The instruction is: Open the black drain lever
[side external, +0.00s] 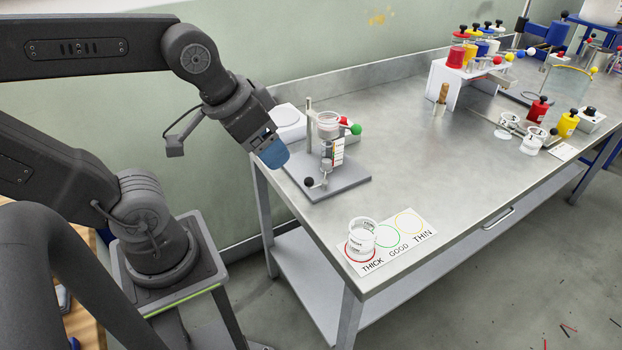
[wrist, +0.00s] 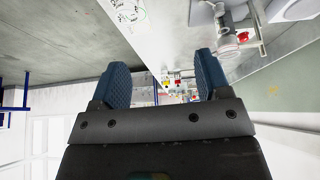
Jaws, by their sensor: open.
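The black drain lever (side external: 309,182) is a small black ball on a short arm, low at the front left of the nozzle stand (side external: 345,182). The stand has a grey base plate, an upright rod and a clear cup (side external: 328,122) on top, with a red ball and a green ball (side external: 356,129) beside it. My gripper (side external: 272,152) is open and empty, up and left of the lever and apart from it. In the wrist view my two blue fingers (wrist: 163,75) are spread, and the stand (wrist: 228,22) shows upside down at the upper right. I cannot make out the black lever there.
A clear beaker (side external: 361,240) stands on the THICK ring of a white card (side external: 400,243) at the table's front. A rack (side external: 465,80) with coloured bottles and several small jars stand farther back. The middle of the steel table (side external: 430,150) is clear.

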